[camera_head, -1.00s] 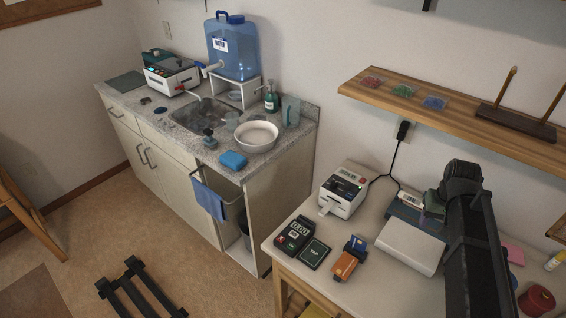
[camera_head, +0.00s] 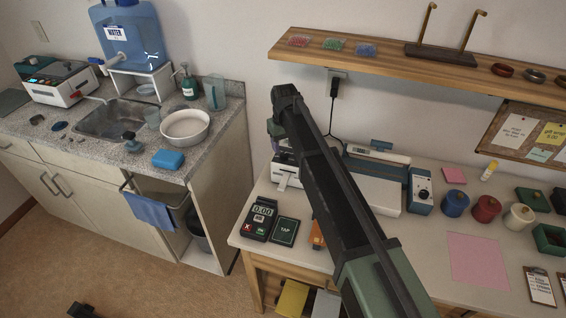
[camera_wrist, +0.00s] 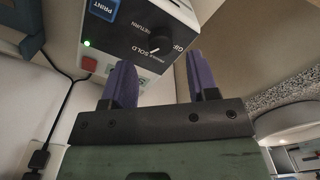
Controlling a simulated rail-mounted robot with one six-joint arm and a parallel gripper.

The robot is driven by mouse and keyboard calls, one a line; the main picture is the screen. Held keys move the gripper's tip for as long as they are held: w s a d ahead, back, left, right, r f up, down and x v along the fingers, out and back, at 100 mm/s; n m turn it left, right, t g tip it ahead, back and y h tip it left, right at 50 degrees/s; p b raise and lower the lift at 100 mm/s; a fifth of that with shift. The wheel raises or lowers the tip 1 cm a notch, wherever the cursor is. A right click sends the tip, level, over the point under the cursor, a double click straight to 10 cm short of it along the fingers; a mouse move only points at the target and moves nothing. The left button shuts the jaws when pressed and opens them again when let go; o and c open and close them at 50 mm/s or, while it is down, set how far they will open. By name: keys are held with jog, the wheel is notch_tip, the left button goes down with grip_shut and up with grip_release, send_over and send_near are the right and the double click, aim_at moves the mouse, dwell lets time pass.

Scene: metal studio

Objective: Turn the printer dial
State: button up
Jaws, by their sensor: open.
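The white label printer (camera_head: 287,174) stands at the back left of the desk, mostly hidden behind my arm in the head view. In the wrist view the printer's dark front panel (camera_wrist: 128,36) is at the top, seen upside down. Its black dial (camera_wrist: 160,44) has a white pointer line, with printed words around it. A blue PRINT button (camera_wrist: 103,8) and a lit green light are on the same panel. My gripper (camera_wrist: 160,66) is open and empty, its purple fingers apart on either side of the dial in the picture. Whether they touch it cannot be told.
A card reader (camera_head: 261,218) and TAP pad (camera_head: 286,231) lie in front of the printer. A wooden shelf (camera_head: 420,72) runs above the desk. The counter with the sink (camera_head: 112,120) is at the left.

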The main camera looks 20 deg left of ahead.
aim_at(284, 154)
notch_tip(284, 154, down, 4)
jog(key=shift+f+b, duration=0.1)
jog(key=shift+b, duration=1.05)
jog(key=shift+a, duration=0.1)
jog(key=shift+r, duration=0.2)
jog(key=c, duration=0.9)
jog(key=shift+m, duration=0.3)
jog(key=m, duration=1.1)
jog(key=shift+m, duration=0.3)
